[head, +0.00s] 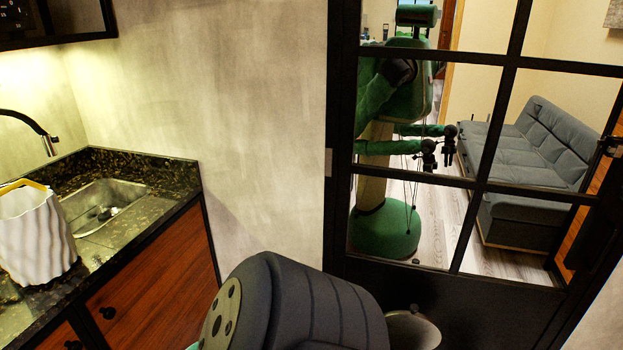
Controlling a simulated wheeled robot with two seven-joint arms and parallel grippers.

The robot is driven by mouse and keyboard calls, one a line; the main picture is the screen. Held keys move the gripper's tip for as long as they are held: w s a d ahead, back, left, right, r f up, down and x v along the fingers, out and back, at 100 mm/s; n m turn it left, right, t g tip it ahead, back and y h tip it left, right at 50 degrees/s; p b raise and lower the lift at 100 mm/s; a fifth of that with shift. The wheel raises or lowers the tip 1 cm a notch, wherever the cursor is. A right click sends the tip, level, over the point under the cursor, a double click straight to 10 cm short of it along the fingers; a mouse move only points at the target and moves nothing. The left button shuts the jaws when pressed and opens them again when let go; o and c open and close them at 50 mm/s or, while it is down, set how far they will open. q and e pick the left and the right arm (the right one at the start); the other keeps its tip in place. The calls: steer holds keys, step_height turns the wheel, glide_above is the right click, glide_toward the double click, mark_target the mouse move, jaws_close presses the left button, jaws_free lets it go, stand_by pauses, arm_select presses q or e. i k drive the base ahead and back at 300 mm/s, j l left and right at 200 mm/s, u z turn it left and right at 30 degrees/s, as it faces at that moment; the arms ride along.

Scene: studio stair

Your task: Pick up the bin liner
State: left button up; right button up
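A white, wrinkled bag-like bin liner (35,237) with a yellow band along its top stands upright on the dark stone counter (130,250) at the left of the head view. It is close to the sink, and its left side is cut off by the picture edge. Neither of my grippers is in view, so their distance from the liner cannot be told. Nothing is seen touching the liner.
A metal sink (105,203) and black tap (32,124) are beside the liner. A dark grey ribbed shape fills the bottom centre. A black-framed glass door (340,165) is at right; a green robot figure (385,230), perhaps reflected, and grey sofa (525,165) show in its panes.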

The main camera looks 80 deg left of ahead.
mark_target(38, 247)
steer(key=u, duration=4.25)
